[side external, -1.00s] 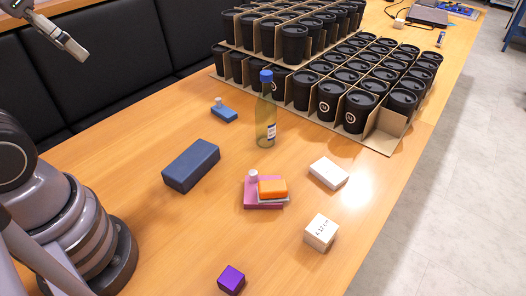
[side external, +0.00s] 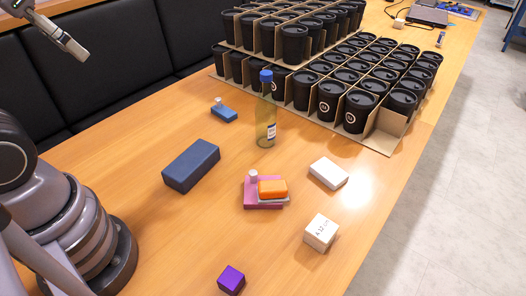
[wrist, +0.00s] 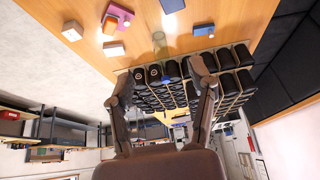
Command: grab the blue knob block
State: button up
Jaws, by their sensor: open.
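The blue knob block (side external: 223,112) is a small blue block with a pale knob on top. It stands on the table left of the bottle, and also shows at the top of the wrist view (wrist: 204,30). My gripper (side external: 78,50) is high at the upper left of the side view, well apart from the block. In the wrist view my gripper (wrist: 158,80) has its two fingers spread with nothing held between them.
A larger dark blue block (side external: 191,166), a bottle (side external: 266,118), a pink block (side external: 256,195) with an orange block (side external: 272,188), white blocks (side external: 328,173) and a purple cube (side external: 231,280) stand on the table. Black cups (side external: 330,97) in cardboard fill the back.

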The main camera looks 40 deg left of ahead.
aim_at(217, 99)
jog(key=w+a+f+t+y, duration=0.1)
jog(key=w+a+f, duration=0.25)
jog(key=w, duration=0.55)
jog(key=w+a+f+m+t, duration=0.1)
jog(key=w+a+f, duration=0.2)
jog(key=w+a, duration=0.35)
jog(key=w+a+f+t+y, duration=0.1)
jog(key=w+a+f, duration=0.25)
jog(key=w, duration=0.75)
jog(key=w+a+f+t+h, duration=0.2)
jog(key=a+f+t, duration=0.1)
jog(key=f, duration=0.8)
jog(key=w+a+f+t+h, duration=0.1)
jog(key=a+f+t, duration=0.1)
jog(key=f, duration=1)
jog(key=x, duration=1.3)
jog(key=shift+w+a, duration=0.2)
grip_shut()
